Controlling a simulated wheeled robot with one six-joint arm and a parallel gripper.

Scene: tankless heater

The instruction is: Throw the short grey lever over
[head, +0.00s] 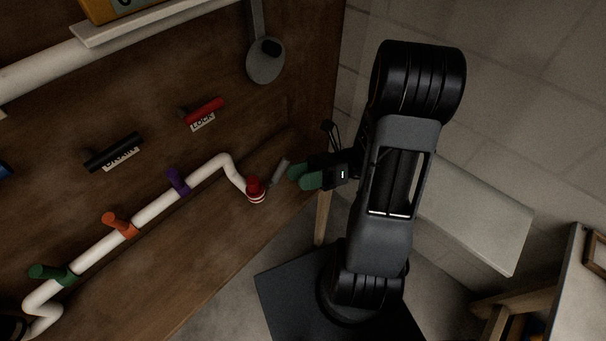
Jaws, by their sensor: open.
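The short grey lever (279,172) stands out from the brown wooden panel, just right of the red cap at the pipe's end. It tilts up to the right. My gripper (296,178) has green fingertips and points left, close to the right side of the lever. The fingers are open with nothing seen between them. The lever shows just left of the fingertips; I cannot tell whether they touch it.
A white pipe (154,210) carries green (52,274), orange (120,225) and purple (178,182) handles and a red cap (256,187). Above are a black "DRAIN" handle (113,152), a red "LOCK" handle (203,110) and a round grey hanging piece (265,62). A pale slab (480,215) stands right.

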